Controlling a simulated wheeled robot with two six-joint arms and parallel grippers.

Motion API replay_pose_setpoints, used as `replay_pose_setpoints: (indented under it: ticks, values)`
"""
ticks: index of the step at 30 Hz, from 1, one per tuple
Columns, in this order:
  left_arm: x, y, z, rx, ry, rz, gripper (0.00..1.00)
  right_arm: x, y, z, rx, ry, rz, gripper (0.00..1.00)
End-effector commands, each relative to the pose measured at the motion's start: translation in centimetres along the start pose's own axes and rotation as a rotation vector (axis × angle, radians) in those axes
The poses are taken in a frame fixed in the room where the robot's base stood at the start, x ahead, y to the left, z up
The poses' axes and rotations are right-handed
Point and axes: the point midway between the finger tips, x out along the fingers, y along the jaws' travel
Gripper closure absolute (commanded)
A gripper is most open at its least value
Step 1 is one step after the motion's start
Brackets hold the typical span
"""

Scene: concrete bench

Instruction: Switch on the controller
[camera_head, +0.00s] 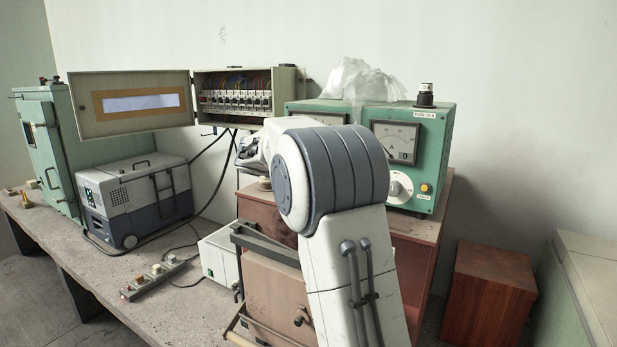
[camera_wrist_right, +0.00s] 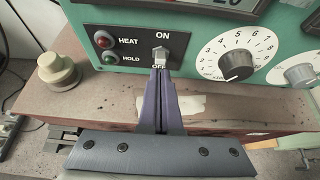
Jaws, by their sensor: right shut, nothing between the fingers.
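The controller is a green metal box (camera_head: 437,150) with dial gauges, on a reddish-brown cabinet; my right arm hides part of its front in the head view. In the right wrist view its black panel (camera_wrist_right: 118,48) has a pale switch lever (camera_wrist_right: 159,53) between the ON and OFF labels. A red HEAT lamp (camera_wrist_right: 102,39) and a green HOLD lamp (camera_wrist_right: 110,58) sit left of it. My right gripper (camera_wrist_right: 161,73) is shut and empty, its tips just below the lever over the OFF label. I cannot tell whether they touch it. My left gripper is not in view.
A white numbered dial (camera_wrist_right: 236,58) and a grey knob (camera_wrist_right: 300,75) are right of the switch. A cream round knob (camera_wrist_right: 58,69) stands on the cabinet top. An open fuse box (camera_head: 248,76) hangs left of the controller. A power strip (camera_head: 152,281) lies on the bench.

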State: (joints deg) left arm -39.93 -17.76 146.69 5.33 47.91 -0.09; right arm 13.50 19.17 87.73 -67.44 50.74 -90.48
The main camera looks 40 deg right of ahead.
Motion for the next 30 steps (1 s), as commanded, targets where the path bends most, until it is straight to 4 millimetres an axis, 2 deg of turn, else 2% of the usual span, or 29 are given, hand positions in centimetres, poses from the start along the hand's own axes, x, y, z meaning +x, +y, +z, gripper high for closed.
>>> replay_pose_setpoints:
  ticks: [11,23,26,30]
  values:
    - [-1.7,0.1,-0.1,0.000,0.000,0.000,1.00,-0.8,0.0,1.5,0.000,-0.001,0.000,1.00]
    - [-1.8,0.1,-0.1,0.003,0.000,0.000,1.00,-1.1,0.0,2.0,0.003,-0.010,0.004,1.00]
    - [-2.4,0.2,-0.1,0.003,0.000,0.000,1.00,-2.0,0.1,2.5,0.006,-0.012,0.005,1.00]
    - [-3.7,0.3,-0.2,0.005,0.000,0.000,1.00,-4.3,0.1,3.2,0.006,-0.009,0.003,1.00]
